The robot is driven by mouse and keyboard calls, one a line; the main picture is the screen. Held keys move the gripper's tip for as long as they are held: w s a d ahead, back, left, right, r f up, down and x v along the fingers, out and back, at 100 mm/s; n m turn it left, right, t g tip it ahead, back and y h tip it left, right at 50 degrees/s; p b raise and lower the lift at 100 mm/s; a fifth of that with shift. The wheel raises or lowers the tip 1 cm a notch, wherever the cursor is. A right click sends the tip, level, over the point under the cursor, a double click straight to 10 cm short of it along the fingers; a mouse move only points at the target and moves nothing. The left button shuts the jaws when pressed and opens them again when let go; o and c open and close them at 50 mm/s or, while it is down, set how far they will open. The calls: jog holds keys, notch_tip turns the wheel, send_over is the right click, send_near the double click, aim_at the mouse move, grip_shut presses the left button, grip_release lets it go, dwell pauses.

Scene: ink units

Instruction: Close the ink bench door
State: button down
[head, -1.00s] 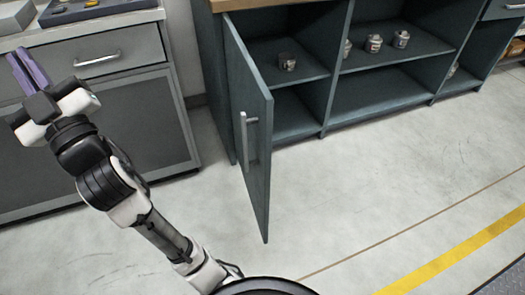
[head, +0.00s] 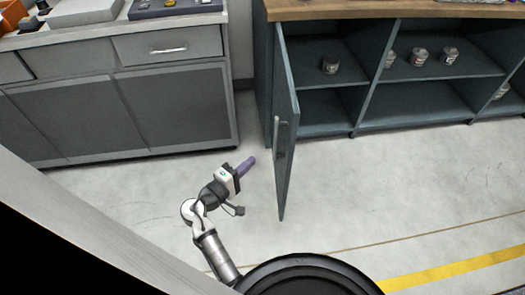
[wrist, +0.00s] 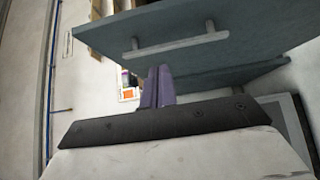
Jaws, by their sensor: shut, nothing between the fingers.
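The ink bench door (head: 287,130) is a dark teal panel standing wide open, hinged at the left of the bench (head: 400,119) and jutting out toward me. Its upright metal handle (head: 280,150) is on the face turned left. My gripper (head: 249,165) is left of the door, apart from it, its purple fingers pointing right and up toward it. The fingers are shut and empty. In the wrist view the door (wrist: 200,35) and its handle (wrist: 175,42) lie just beyond the purple fingers (wrist: 157,87).
A grey cabinet (head: 175,105) with drawers stands left of the bench. The floor (head: 400,190) in front of the bench is clear.

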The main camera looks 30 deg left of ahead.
jog(key=p, duration=0.2)
send_near(287, 140)
jog(key=w+a+r, duration=0.1)
jog(key=w+a, duration=0.1)
jog(key=w, duration=0.2)
jog(key=d, duration=0.1)
jog(key=d+p, duration=0.1)
jog(key=d, duration=0.1)
jog(key=shift+w, duration=0.3)
jog(key=shift+w+d+f+p, duration=0.1)
jog(key=shift+w+d+p, duration=0.2)
jog(key=shift+d, duration=0.15)
jog(key=shift+d, duration=0.1)
